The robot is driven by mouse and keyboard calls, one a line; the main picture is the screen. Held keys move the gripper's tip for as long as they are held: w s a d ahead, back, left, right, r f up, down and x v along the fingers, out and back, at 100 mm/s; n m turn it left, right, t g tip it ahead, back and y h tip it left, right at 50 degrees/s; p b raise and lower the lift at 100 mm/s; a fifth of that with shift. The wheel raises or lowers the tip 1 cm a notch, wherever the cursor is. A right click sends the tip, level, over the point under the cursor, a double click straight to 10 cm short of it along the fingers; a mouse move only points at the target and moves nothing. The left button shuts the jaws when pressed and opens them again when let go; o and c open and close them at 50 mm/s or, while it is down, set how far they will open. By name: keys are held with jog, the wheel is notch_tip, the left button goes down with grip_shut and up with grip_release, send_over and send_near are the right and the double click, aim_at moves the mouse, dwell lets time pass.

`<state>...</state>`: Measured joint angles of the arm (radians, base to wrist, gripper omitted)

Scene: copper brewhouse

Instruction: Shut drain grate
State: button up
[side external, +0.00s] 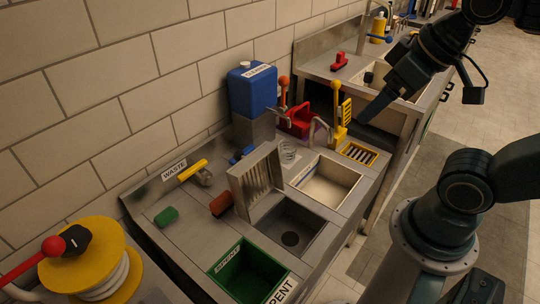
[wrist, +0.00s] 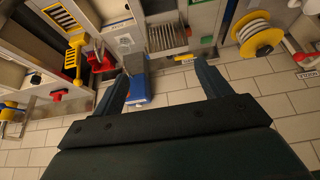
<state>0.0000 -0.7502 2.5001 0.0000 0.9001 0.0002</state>
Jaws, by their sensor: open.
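The drain grate (side external: 257,180) is a slotted steel panel standing raised and slightly tilted at the left edge of the square drain basin (side external: 287,238). The grate also shows in the wrist view (wrist: 168,38), near the top middle, beyond my fingertips. My gripper (side external: 366,116) is in the air at the upper right of the side view, well apart from the grate. In the wrist view its two fingers (wrist: 162,78) are spread with nothing held between them.
A green bin (side external: 247,273) is in front, a hose reel (side external: 95,262) at left.

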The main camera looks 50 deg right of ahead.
jog(key=shift+w, duration=0.1)
jog(key=c, duration=0.7)
jog(key=shift+w+r, duration=0.3)
jog(key=shift+w, duration=0.25)
jog(key=c, duration=0.7)
jog(key=shift+g, duration=0.6)
jog(key=w, duration=0.3)
jog(key=w+r, duration=0.1)
jog(key=w, duration=0.7)
jog(key=shift+w+r, duration=0.15)
jog(key=shift+r, duration=0.1)
grip_shut()
jog(key=w+f, duration=0.3)
jog(key=w, duration=0.8)
jog(key=w+f+g, duration=0.2)
jog(key=w+f, duration=1.5)
jog(key=f, duration=0.2)
jog(key=shift+a+f+g, duration=0.2)
jog(key=shift+a+g, duration=0.1)
jog(key=shift+a, duration=0.05)
